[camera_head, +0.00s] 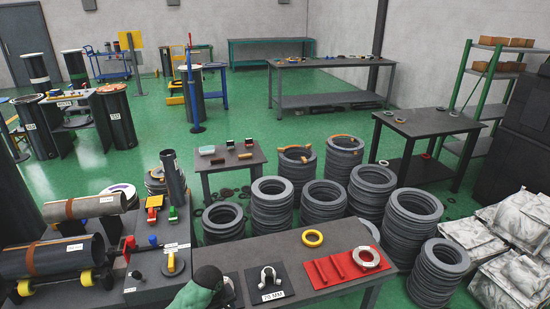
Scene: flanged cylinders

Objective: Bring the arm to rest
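On the near table (290,246) lie a yellow ring (312,238), a silver shackle (268,277) on a black plate, and a red board (322,286) bearing red rods and a silver flange ring (366,256).
Several stacks of dark rings, one at the front right (438,270), crowd the floor behind and beside the near table. White sacks (515,225) pile up at the right. A small table (232,164) and a dark table (425,122) stand farther back. Green floor (225,110) is open behind.

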